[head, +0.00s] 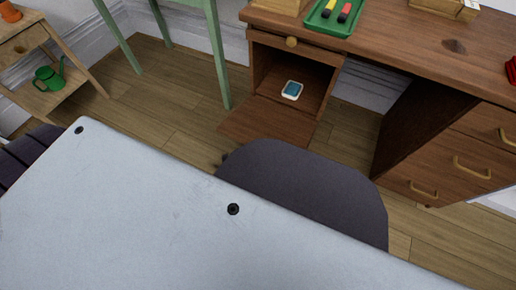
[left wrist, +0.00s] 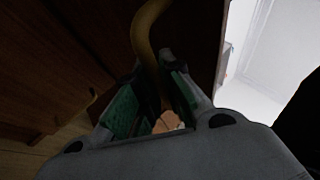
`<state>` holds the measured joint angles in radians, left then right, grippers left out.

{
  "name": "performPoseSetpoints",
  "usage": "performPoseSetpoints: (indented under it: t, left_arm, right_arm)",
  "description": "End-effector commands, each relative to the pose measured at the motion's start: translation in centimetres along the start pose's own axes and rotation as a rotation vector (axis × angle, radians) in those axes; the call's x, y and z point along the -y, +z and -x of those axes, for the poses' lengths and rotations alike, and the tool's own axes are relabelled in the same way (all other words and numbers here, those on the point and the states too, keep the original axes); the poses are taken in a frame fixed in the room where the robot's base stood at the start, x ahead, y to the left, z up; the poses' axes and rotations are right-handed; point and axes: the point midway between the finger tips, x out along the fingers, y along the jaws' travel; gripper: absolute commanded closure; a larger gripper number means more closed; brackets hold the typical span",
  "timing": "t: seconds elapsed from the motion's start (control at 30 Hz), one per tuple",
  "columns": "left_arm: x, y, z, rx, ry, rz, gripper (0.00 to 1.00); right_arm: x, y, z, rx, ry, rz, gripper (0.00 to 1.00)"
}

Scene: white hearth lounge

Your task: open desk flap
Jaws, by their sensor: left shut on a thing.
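The wooden desk (head: 400,40) stands at the right in the head view. Its flap (head: 262,122) is hinged low at the front of the left compartment and is swung down and outward, so the compartment is open. A small white and blue item (head: 291,90) lies inside. My left gripper (left wrist: 160,112) shows only in the left wrist view, with its green-padded fingers shut on a curved brass-coloured handle (left wrist: 148,30) beside dark wood. The flap's outer face is hidden in the head view. My right gripper is in neither view.
A green tray (head: 335,14) with small coloured things sits on the desktop. Brass-handled drawers (head: 470,150) are at the right. A green-legged table (head: 214,50) and a wooden shelf stand (head: 50,95) with a green watering can (head: 50,76) are at the left. Floor shows between them.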

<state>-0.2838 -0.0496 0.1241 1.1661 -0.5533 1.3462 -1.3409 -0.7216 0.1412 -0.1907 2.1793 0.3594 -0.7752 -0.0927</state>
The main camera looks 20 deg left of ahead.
Motion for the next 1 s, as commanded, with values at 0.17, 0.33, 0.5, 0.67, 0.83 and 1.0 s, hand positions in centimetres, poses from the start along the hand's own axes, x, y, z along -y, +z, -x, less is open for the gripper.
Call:
performPoseSetpoints:
  t: [0.17, 0.33, 0.5, 0.67, 0.83, 1.0]
  left_arm:
    - [-0.04, 0.09, 0.13, 0.001, -0.001, -0.002, 1.00]
    - [-0.03, 0.09, 0.13, 0.001, -0.001, -0.002, 1.00]
    - [-0.03, 0.07, 0.11, 0.001, -0.001, -0.001, 0.81]
    - [-0.03, 0.04, 0.07, 0.000, -0.001, -0.001, 0.81]
    - [-0.03, 0.02, 0.16, 0.000, -0.001, -0.001, 0.81]
    - [-0.05, 0.01, 0.99, 0.000, 0.000, -0.001, 0.81]
  right_arm:
    - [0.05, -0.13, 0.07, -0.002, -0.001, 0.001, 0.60]
    - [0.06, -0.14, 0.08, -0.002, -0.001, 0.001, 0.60]
    - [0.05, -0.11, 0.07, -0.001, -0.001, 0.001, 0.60]
    - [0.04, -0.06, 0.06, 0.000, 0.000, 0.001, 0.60]
    - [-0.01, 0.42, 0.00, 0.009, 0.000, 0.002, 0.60]
    - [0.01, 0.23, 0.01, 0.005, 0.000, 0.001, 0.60]
